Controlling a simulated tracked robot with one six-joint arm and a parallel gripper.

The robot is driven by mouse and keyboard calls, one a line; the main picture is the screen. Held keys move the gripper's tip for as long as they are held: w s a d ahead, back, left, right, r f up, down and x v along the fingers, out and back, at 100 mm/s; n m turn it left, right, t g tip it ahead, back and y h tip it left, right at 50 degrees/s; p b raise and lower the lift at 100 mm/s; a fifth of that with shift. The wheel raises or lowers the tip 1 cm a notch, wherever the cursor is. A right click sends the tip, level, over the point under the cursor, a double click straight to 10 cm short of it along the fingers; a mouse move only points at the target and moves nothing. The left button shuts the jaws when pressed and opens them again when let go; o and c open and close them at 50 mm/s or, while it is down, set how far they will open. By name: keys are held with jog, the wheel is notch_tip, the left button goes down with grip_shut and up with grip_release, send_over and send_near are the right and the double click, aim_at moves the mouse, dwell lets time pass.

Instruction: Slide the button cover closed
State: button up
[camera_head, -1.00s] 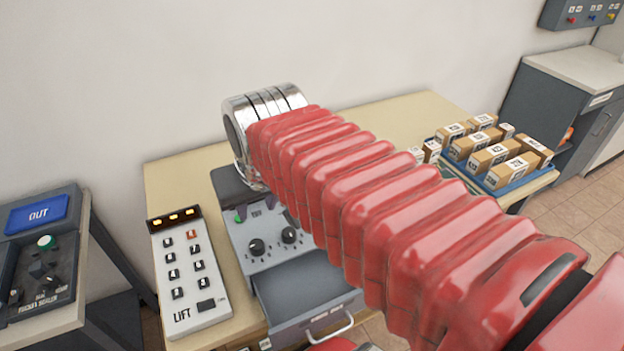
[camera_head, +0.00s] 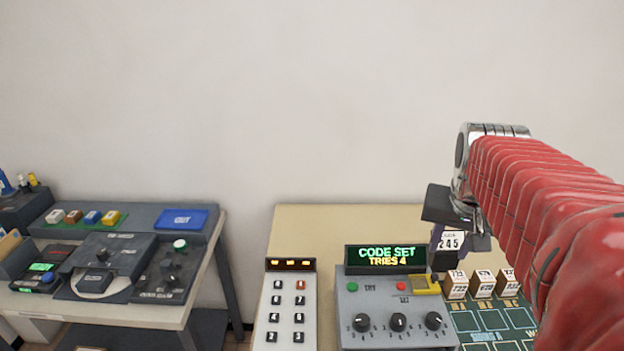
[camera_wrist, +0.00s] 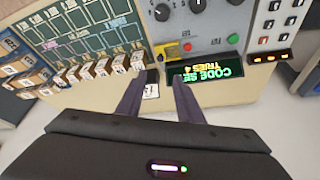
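The button cover is a small yellow piece (camera_head: 426,285) on the grey code panel (camera_head: 395,335), just right of the exposed red button (camera_head: 401,286). The wrist view also shows the yellow cover (camera_wrist: 170,48) beside the red button (camera_wrist: 187,47). My gripper (camera_wrist: 158,79) is open, with its two dark fingers apart near the back of the panel. In the head view my gripper (camera_head: 450,240) is above and right of the cover, not touching it. A white label reading 245 (camera_head: 452,241) shows between the fingers; whether anything touches it is unclear.
The panel's lit display (camera_head: 385,259) reads CODE SET, TRIES 4. A keypad (camera_head: 285,310) stands left of it. Numbered blocks (camera_head: 482,284) stand behind a green board (camera_head: 485,325) to the right. A separate table with dark consoles (camera_head: 110,255) is at the left.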

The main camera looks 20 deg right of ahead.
aim_at(435, 276)
jog(key=x, duration=1.3)
jog(key=shift+w+d+f, duration=0.1)
jog(key=shift+w+f, duration=0.05)
jog(key=shift+f, duration=0.2)
jog(key=shift+c, duration=0.2)
grip_shut()
